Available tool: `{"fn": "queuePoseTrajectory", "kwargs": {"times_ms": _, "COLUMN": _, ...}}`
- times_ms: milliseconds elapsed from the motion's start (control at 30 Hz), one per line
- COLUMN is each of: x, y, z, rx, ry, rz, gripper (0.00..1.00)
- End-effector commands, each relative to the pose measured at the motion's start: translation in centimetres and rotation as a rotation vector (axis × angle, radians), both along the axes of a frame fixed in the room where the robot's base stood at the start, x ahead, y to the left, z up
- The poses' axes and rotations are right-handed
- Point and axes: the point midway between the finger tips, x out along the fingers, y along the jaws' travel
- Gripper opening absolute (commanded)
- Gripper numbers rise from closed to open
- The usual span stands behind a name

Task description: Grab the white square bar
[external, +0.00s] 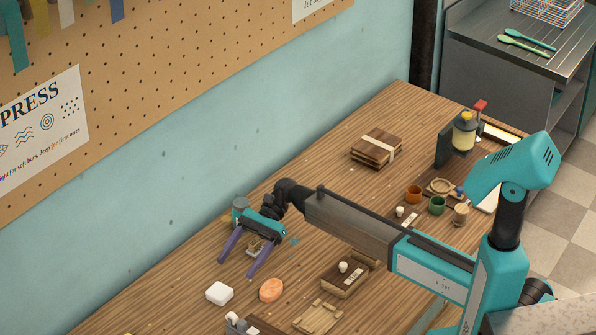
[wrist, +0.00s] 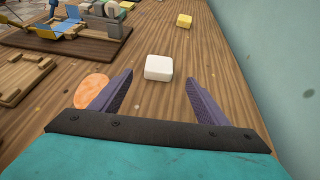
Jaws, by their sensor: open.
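The white square bar (external: 219,293) lies flat on the wooden table, and it also shows in the wrist view (wrist: 159,67) ahead of the fingertips. My gripper (external: 237,262) has its two purple fingers spread apart with nothing between them. In the wrist view, my gripper (wrist: 160,82) frames the bar between its fingertip lines, with the bar just beyond them. In the external view the fingers are above the table, a little above and right of the bar. They do not touch it.
An orange oval bar (external: 271,290) lies beside the white bar, and shows left of my left finger in the wrist view (wrist: 91,90). A yellow bar (wrist: 184,20) lies farther off. A wooden slatted dish (external: 318,317) stands nearby. The wall (wrist: 270,50) is close on the right in the wrist view.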

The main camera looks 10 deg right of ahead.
Motion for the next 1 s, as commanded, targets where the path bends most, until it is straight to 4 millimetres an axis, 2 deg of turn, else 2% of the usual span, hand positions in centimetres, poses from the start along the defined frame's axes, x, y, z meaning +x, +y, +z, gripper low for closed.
{"fn": "queuePoseTrajectory", "kwargs": {"times_ms": 200, "x": -2.0, "y": 1.6, "z": -1.0, "rx": 0.0, "ry": 0.0, "rz": 0.001, "gripper": 0.69}}
{"fn": "queuePoseTrajectory", "kwargs": {"times_ms": 767, "x": -2.7, "y": 2.3, "z": -1.3, "rx": 0.0, "ry": 0.0, "rz": 0.0, "gripper": 0.69}}
{"fn": "queuePoseTrajectory", "kwargs": {"times_ms": 1000, "x": -4.6, "y": 3.6, "z": -1.8, "rx": -0.001, "ry": 0.002, "rz": 0.001, "gripper": 0.69}}
